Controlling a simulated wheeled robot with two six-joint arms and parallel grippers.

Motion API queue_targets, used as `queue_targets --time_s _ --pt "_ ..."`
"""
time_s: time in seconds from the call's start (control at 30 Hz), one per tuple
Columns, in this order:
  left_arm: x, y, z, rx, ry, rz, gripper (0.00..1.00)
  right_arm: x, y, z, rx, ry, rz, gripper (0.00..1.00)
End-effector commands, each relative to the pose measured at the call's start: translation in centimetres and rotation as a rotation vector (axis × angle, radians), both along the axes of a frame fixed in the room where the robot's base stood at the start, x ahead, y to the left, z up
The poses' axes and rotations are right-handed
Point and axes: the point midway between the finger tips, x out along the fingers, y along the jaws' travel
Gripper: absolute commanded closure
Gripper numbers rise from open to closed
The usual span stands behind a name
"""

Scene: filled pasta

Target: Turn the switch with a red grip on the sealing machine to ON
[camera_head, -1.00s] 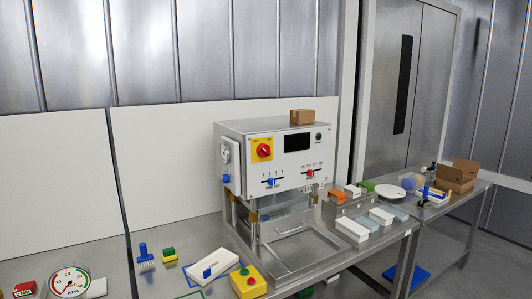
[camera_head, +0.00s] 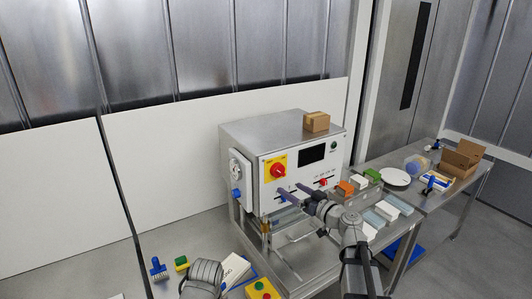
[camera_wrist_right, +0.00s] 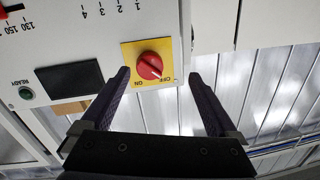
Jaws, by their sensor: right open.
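The sealing machine (camera_head: 243,175) stands on the table. Its switch has a red grip (camera_head: 279,170) on a yellow plate (camera_head: 267,160) at the upper left of the front panel. In the right wrist view the red grip (camera_wrist_right: 150,66) is close, with ON and OFF lettering upside down on the yellow plate (camera_wrist_right: 128,50). The grip seems angled toward OFF. My right gripper (camera_head: 293,190) is open and empty in front of the panel, below and right of the switch in the head view. In the wrist view its fingers (camera_wrist_right: 158,76) frame the grip without visible contact. My left gripper is not seen.
A small cardboard box (camera_head: 316,122) sits on top of the machine. A blue-handled brush (camera_head: 158,268), a white block (camera_head: 234,268) and a yellow button box (camera_head: 262,289) lie at the front left. Coloured and white boxes (camera_head: 387,211) lie right of the machine.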

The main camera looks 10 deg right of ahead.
Motion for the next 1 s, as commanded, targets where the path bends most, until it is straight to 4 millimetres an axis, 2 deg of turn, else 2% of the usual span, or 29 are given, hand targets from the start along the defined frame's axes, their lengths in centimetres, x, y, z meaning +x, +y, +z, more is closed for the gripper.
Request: queue_targets --time_s 0.03,0.2,0.37,0.7,1.0 --pt "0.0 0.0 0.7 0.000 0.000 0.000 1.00 0.2 -1.2 1.2 0.005 -0.020 -0.026 0.06" --pt "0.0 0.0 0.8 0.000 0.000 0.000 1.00 0.3 -2.3 1.7 0.010 -0.044 -0.054 0.06" --pt "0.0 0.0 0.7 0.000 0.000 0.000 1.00 1.4 -1.8 1.6 0.011 -0.042 -0.050 0.06" --pt "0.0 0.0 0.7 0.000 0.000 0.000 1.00 6.1 0.3 1.6 0.011 -0.042 -0.048 0.06" --pt "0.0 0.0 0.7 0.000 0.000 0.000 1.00 7.5 1.0 1.6 0.010 -0.042 -0.049 0.06"
